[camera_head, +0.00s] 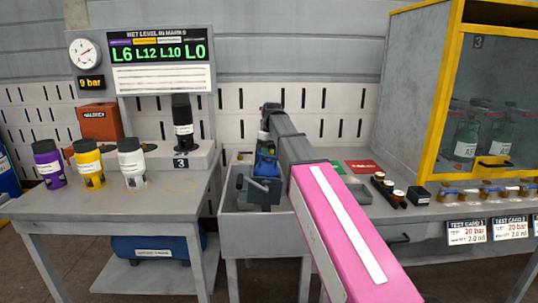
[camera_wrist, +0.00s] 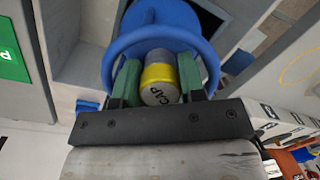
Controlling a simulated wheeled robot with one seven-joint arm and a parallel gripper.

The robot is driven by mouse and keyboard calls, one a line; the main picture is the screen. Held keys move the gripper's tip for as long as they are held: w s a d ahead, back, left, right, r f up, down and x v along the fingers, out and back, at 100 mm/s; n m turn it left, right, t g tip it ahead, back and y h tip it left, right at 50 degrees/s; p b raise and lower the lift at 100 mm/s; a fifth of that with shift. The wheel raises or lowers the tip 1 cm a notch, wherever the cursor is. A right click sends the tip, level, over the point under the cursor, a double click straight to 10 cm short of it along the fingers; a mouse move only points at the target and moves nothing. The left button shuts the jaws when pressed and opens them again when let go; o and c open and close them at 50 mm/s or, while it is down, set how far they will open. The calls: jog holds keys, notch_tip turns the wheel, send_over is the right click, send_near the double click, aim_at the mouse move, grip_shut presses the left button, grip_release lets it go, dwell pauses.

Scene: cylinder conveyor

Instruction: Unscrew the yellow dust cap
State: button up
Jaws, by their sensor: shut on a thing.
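The yellow dust cap (camera_wrist: 160,78), with "CAP" printed on its end, sits between the two green fingers of my gripper (camera_wrist: 159,76) in the wrist view. The fingers are shut on its sides. A grey cylindrical part (camera_wrist: 159,57) lies directly behind the cap, and a blue ring-shaped part (camera_wrist: 152,18) surrounds it. In the head view a blue device (camera_head: 265,164) stands at the middle bench, close to the end of my arm. The cap cannot be made out there.
Purple (camera_head: 48,168), yellow (camera_head: 89,167) and white (camera_head: 132,165) cylinders stand on the left table, with a black cylinder (camera_head: 182,125) on a stand behind. A yellow-framed cabinet (camera_head: 445,95) and a row of small dark-topped parts (camera_head: 388,190) are on the right.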

jog(key=n, duration=0.5)
jog(key=shift+w+d+r, duration=0.1)
jog(key=shift+w, duration=0.1)
jog(key=shift+n+t, duration=0.3)
jog(key=shift+n+h, duration=0.3)
jog(key=shift+n, duration=0.6)
jog(key=n, duration=0.4)
jog(key=shift+t, duration=0.3)
jog(key=n, duration=0.3)
jog(key=shift+n+t, duration=0.3)
jog(key=shift+n, duration=1.1)
